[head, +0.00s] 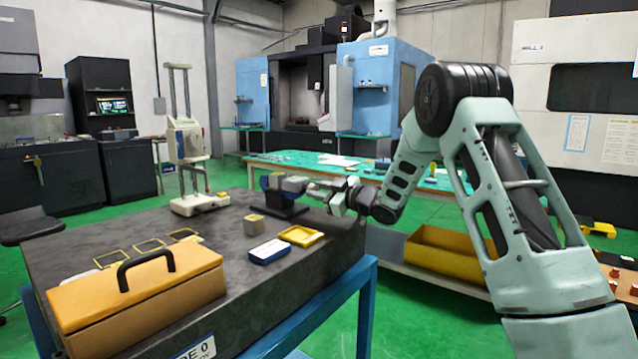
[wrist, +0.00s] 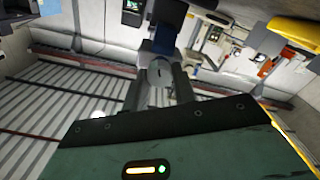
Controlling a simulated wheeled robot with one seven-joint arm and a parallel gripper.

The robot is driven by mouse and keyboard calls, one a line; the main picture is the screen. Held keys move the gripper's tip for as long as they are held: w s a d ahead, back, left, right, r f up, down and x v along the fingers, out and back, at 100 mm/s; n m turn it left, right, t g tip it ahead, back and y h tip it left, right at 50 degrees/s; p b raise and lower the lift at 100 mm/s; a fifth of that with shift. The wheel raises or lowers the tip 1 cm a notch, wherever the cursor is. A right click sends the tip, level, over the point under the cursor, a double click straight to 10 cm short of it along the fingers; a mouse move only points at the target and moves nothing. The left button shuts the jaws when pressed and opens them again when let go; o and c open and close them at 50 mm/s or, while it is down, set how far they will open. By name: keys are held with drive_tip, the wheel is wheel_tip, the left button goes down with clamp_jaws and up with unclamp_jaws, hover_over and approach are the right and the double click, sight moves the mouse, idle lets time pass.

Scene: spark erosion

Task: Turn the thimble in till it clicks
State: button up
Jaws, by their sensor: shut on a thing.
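A micrometer (head: 272,182) sits in a dark stand (head: 290,210) near the far right edge of the dark granite table (head: 225,268). Its thimble end points right, toward my gripper (head: 336,196). My gripper reaches in from the right and is shut on the thimble. In the wrist view my gripper (wrist: 160,92) has its two fingers on either side of a round grey end, the thimble (wrist: 160,73). The fingers hide much of the thimble in the head view. The scale marks are too small to read.
A small grey-and-yellow block (head: 254,224), a blue case (head: 270,251) and a yellow tray (head: 301,236) lie in front of the stand. An orange toolbox (head: 140,300) fills the table's near left. A tall white instrument (head: 187,140) stands at the back left.

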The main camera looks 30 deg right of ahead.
drive_tip(key=m+p, duration=0.6)
drive_tip(key=m, duration=0.1)
drive_tip(key=shift+d, duration=0.1)
drive_tip(key=m+p, duration=0.3)
drive_tip(key=m, duration=0.1)
drive_tip(key=m+p, duration=0.2)
drive_tip(key=m, duration=0.1)
drive_tip(key=shift+m+p, duration=0.3)
drive_tip(key=m+p, duration=0.3)
drive_tip(key=m, duration=0.2)
drive_tip(key=m+p, duration=0.3)
drive_tip(key=m, duration=0.3)
drive_tip(key=shift+f, duration=0.15)
drive_tip(key=o, duration=1)
